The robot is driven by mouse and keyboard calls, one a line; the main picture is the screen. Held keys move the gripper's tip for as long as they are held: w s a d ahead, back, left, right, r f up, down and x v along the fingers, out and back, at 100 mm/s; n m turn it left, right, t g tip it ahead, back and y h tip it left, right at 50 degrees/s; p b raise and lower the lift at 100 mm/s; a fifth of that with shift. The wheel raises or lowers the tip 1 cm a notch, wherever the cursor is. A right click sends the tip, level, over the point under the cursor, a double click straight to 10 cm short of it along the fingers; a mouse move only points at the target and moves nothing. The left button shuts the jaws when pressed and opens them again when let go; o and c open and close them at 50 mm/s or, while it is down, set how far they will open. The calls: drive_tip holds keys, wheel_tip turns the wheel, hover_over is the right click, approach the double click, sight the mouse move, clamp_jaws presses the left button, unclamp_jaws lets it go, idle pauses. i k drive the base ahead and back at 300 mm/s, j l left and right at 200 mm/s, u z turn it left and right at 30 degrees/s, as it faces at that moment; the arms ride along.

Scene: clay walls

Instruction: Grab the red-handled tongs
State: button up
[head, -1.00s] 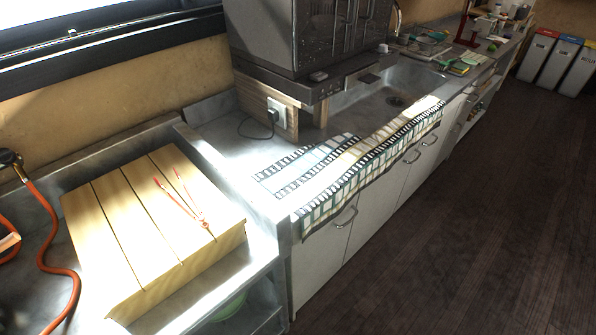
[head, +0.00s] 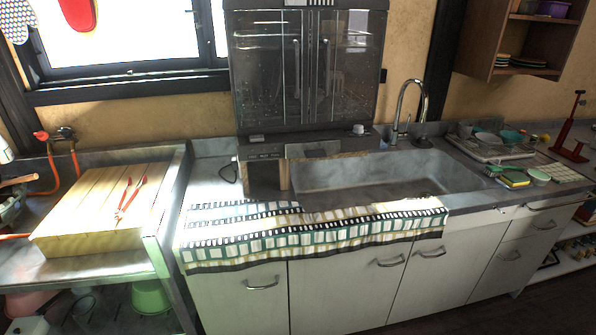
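The red-handled tongs (head: 127,200) lie on top of a pale wooden box or board (head: 75,218) with plank lines, at the left of the head view. Their two red arms spread apart toward the back and come together toward the front. Nothing covers them. My gripper is not in view.
A checked cloth (head: 300,240) hangs over the counter's front edge. A dark cabinet appliance (head: 305,80) stands behind it. A sink (head: 370,178) and tap (head: 405,105) are to the right. Red hose (head: 55,178) runs behind the wooden box. Green and pink tubs (head: 150,297) sit below.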

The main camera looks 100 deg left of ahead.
sight(120, 203)
drive_tip(key=u, duration=0.4)
drive_tip(key=i+u, duration=0.15)
drive_tip(key=u, duration=0.3)
drive_tip(key=l+u, duration=0.1)
drive_tip(key=u, duration=0.3)
drive_tip(key=i+l+u, duration=0.1)
drive_tip(key=u, duration=2.35)
